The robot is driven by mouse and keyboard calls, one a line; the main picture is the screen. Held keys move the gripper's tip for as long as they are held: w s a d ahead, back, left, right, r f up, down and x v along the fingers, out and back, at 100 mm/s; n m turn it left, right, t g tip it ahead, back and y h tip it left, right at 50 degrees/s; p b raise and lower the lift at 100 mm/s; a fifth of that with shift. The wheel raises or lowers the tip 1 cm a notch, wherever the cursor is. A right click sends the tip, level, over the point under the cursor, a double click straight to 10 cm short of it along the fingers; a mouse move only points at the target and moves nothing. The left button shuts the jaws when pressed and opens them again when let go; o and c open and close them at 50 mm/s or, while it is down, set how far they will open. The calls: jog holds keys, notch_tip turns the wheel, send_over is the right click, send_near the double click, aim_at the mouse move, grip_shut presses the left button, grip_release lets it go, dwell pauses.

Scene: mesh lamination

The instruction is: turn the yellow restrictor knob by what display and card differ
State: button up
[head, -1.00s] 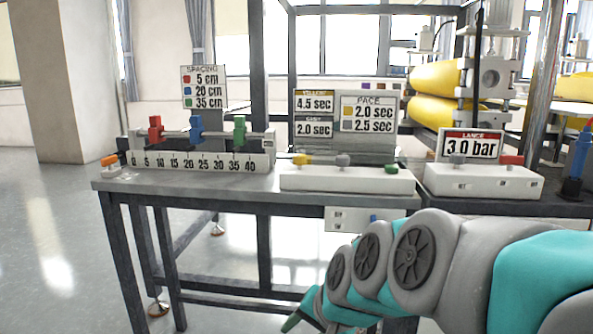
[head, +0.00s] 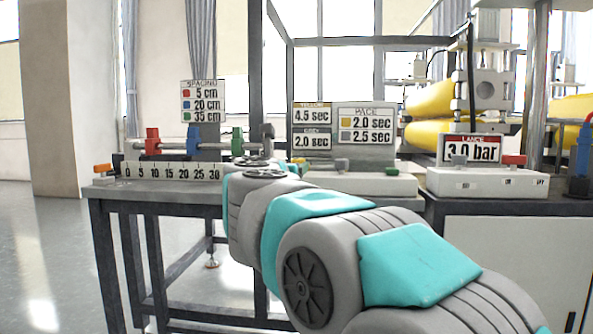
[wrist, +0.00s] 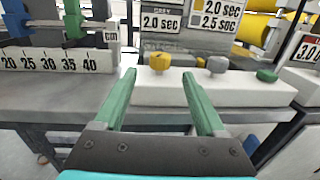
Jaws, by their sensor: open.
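The yellow restrictor knob (wrist: 160,61) stands on a white box (wrist: 230,88) in the wrist view, ahead of my gripper. My gripper (wrist: 159,76) is open, its two green fingers apart with nothing between them. The knob appears between the fingertips; whether they reach around it is unclear. In the head view my arm hides the gripper and most of the knob's area. The display (head: 311,124) reads yellow 4.5 sec and grey 2.0 sec. The PACE card (head: 366,128) reads 2.0 sec beside a yellow swatch and 2.5 sec below.
A grey knob (wrist: 217,64) and a green knob (wrist: 267,75) sit right of the yellow one. A ruler rail (head: 172,171) with coloured sliders stands left. The 3.0 bar lance unit (head: 487,183) stands right. The bench front edge runs below the white box.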

aim_at(296, 159)
jog(key=shift+p+x, duration=0.5)
jog(key=shift+x, duration=3.35)
grip_shut()
